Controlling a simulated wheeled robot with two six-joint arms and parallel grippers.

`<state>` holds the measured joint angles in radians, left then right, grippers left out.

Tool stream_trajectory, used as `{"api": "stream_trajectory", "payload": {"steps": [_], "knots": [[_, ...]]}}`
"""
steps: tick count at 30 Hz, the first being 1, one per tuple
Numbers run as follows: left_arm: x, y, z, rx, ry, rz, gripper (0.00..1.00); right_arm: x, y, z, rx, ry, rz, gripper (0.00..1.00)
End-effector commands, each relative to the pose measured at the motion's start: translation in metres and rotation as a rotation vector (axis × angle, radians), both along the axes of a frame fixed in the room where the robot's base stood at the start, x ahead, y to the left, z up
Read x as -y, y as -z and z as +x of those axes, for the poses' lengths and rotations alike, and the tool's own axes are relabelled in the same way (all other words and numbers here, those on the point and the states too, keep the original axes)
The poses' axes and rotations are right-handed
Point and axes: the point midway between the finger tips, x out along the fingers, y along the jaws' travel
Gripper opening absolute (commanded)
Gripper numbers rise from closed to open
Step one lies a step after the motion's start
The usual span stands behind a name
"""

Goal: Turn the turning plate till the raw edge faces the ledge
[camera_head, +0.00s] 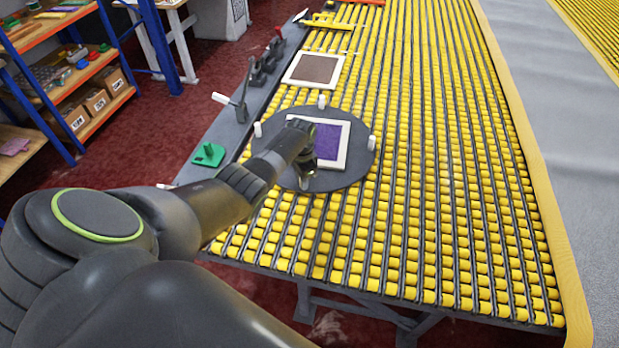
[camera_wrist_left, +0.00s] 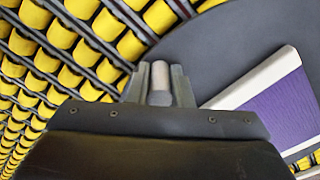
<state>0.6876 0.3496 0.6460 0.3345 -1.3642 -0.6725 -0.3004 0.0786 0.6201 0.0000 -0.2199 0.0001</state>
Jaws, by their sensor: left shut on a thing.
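The turning plate (camera_head: 347,180) is a dark grey disc on the yellow roller table, with short white pegs around its rim. A purple rug piece (camera_head: 328,141) with pale borders lies on it. Pale border shows along its top and right sides; my arm covers much of its left side, so I cannot tell which edge is raw. My left gripper (camera_head: 304,182) is at the plate's near rim. In the left wrist view its fingers (camera_wrist_left: 160,82) are shut on a pale peg (camera_wrist_left: 161,76), with the purple rug to the right. My right gripper is out of view.
A grey ledge (camera_head: 226,130) runs along the table's left side, carrying levers (camera_head: 262,72) and a green block (camera_head: 208,154). A brown, pale-bordered rug piece (camera_head: 314,69) lies beyond the plate. Rollers (camera_head: 430,180) to the right are clear. Shelves (camera_head: 75,80) stand far left.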

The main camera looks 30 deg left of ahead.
Motion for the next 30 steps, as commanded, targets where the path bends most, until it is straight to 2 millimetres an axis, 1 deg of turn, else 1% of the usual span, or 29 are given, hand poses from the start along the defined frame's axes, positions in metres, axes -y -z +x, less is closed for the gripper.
{"api": "stream_trajectory", "payload": {"steps": [3,9,24,25,27,30], "knots": [[-0.0065,-0.0022,-0.0014,0.001,-0.004,0.002,0.00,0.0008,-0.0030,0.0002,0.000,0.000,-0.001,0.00],[-0.0115,-0.0019,-0.0029,0.001,-0.003,0.002,0.00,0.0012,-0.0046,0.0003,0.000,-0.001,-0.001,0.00],[-0.0136,-0.0020,-0.0030,0.003,-0.004,0.003,0.00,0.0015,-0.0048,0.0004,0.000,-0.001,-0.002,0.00],[-0.0136,-0.0020,-0.0030,0.003,-0.004,0.003,0.21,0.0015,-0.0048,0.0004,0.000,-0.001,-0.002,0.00],[-0.0136,-0.0020,-0.0030,0.003,-0.005,0.003,0.30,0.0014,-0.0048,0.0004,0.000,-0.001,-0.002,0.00],[-0.0134,-0.0015,-0.0034,0.002,-0.004,0.002,0.41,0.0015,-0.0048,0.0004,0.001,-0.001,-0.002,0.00]]}}
